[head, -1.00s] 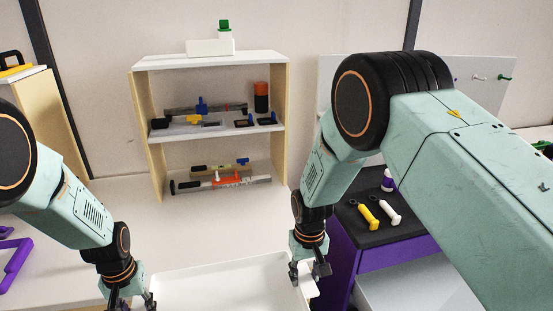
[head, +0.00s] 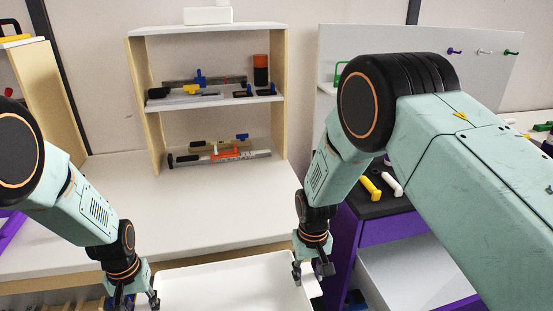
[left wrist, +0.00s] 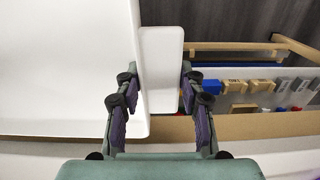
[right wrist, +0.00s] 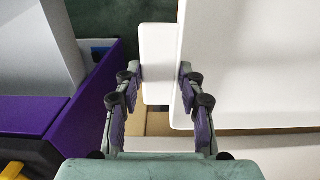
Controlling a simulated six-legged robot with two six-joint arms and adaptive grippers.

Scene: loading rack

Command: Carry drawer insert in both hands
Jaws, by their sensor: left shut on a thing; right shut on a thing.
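The drawer insert is a shallow white tray (head: 235,282) at the bottom middle of the head view, its lower part cut off by the frame. My left gripper (head: 135,302) is at its left end, shut on a flat white end tab (left wrist: 160,70); the tray wall (left wrist: 70,70) is just left of that tab in the left wrist view. My right gripper (head: 312,272) is at the right end, shut on the other tab (right wrist: 158,65), with the tray (right wrist: 250,60) to the right of it in the right wrist view. The tray looks empty where it shows.
A white desk (head: 110,220) lies beyond the tray, with a two-level shelf (head: 205,98) of tools on it. A purple cabinet (head: 395,229) with yellow and white tools on top stands at the right. Below the left gripper are several small coloured blocks (left wrist: 240,85).

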